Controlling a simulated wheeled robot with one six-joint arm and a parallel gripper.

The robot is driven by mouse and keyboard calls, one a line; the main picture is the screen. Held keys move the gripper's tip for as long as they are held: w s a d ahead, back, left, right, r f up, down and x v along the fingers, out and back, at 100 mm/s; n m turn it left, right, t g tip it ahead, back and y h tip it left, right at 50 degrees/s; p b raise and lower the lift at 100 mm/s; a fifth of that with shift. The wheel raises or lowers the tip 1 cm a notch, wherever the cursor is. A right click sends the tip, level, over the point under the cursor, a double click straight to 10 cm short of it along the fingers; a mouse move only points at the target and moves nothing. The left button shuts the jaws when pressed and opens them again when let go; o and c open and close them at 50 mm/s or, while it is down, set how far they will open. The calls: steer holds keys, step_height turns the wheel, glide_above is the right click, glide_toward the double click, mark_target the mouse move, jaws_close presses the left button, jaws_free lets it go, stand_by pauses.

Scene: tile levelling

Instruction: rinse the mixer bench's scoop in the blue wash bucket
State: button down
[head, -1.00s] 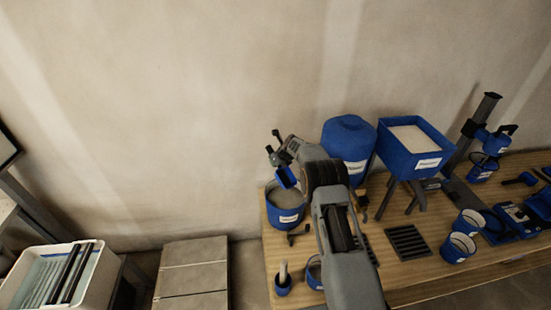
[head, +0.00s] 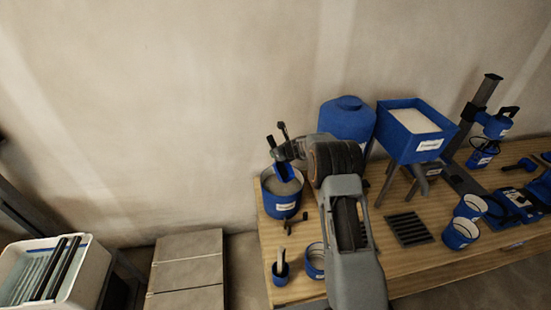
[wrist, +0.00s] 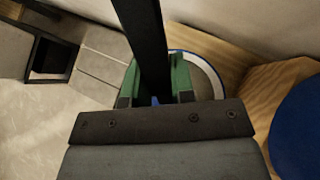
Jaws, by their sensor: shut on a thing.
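The blue bucket (head: 283,208) stands at the left back corner of the wooden bench in the head view, with a white label and greyish contents. Its pale rim (wrist: 212,68) also shows behind my fingers in the wrist view. My gripper (head: 284,150) is over the bucket. In the wrist view my gripper (wrist: 156,85) is shut, its green fingers on either side of a long black handle (wrist: 143,35). The blue part of the held scoop (head: 285,172) hangs at the bucket's mouth. I cannot tell whether it touches the contents.
A blue drum (head: 347,122) and a blue hopper (head: 416,130) on legs stand right of my arm. A small blue cup with a tool (head: 281,272) and a black grate (head: 409,229) lie nearer. A white tub (head: 92,275) stands at left.

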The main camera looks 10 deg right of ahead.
mark_target(278, 165)
steer(key=shift+s+f+b, duration=0.1)
steer(key=shift+f+b, duration=0.25)
steer(key=shift+b, duration=0.15)
step_height(278, 165, down, 6)
steer(key=b, duration=0.5)
steer(key=shift+f+b, duration=0.25)
steer(key=shift+b, duration=0.15)
steer(key=shift+f, duration=0.1)
steer(key=shift+f+b, duration=1.3)
steer(key=shift+r+p, duration=1.15)
steer(key=shift+r, duration=0.25)
steer(key=shift+f, duration=0.15)
steer(key=shift+f+b, duration=1.3)
steer(key=shift+r, duration=0.1)
